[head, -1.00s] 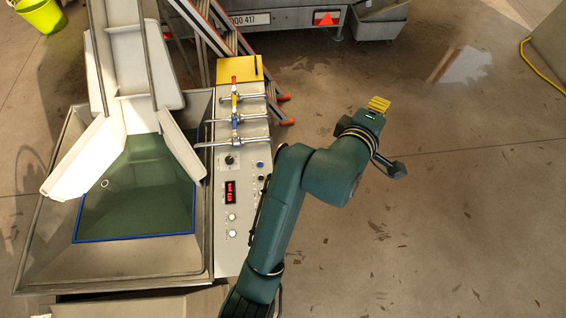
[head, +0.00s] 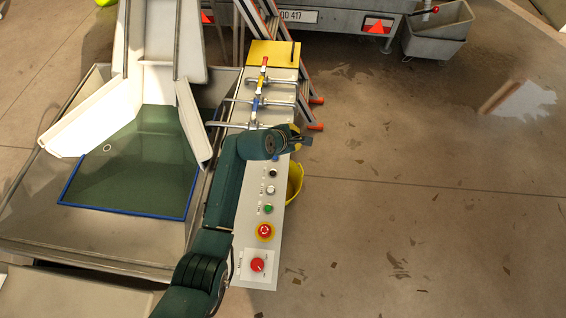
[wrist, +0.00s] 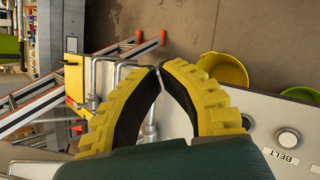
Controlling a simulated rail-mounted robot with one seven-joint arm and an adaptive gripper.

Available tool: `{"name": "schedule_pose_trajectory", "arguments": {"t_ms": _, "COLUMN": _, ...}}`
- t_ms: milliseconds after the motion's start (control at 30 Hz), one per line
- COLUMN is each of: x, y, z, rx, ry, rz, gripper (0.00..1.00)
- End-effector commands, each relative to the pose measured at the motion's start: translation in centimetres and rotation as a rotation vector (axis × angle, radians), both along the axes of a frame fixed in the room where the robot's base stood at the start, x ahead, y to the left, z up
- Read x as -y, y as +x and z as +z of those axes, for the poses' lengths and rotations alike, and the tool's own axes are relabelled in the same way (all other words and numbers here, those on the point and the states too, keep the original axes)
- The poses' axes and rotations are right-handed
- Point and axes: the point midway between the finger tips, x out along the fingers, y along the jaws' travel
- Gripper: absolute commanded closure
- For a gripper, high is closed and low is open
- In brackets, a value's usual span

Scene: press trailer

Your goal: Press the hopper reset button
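The control panel (head: 262,282) runs along the right side of the hopper (head: 30,215). Its buttons include a blue one (head: 276,157), a black one (head: 272,172), a white one (head: 271,189) and a green one (head: 268,208). I cannot read which is the hopper reset. My gripper (head: 304,141) is over the panel's right edge, beside the blue button, and my arm hides part of the panel. In the wrist view my gripper's yellow-padded fingers (wrist: 160,69) meet at the tips, holding nothing visible. A pale button (wrist: 288,138) labelled BELT is right of them.
A red emergency stop (head: 264,231) and a red rotary switch (head: 257,265) sit at the panel's near end. Valve pipes (head: 230,125) lie beyond my gripper. A yellow bucket (head: 295,183) stands right of the panel. The floor further right is open.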

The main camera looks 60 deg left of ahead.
Motion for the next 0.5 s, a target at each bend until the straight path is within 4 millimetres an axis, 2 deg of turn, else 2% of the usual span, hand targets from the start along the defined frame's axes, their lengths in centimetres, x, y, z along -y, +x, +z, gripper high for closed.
{"name": "schedule_pose_trajectory", "arguments": {"t_ms": 33, "x": -1.6, "y": -1.4, "z": -1.6, "rx": 0.002, "ry": 0.003, "rz": 0.035, "gripper": 1.00}}
{"name": "schedule_pose_trajectory", "arguments": {"t_ms": 200, "x": -4.5, "y": -4.5, "z": -3.0, "rx": 0.002, "ry": 0.004, "rz": 0.104, "gripper": 1.00}}
{"name": "schedule_pose_trajectory", "arguments": {"t_ms": 300, "x": -5.1, "y": -5.1, "z": -3.1, "rx": 0.003, "ry": 0.005, "rz": 0.119, "gripper": 1.00}}
{"name": "schedule_pose_trajectory", "arguments": {"t_ms": 500, "x": -5.1, "y": -5.1, "z": -2.9, "rx": 0.002, "ry": 0.006, "rz": 0.120, "gripper": 1.00}}
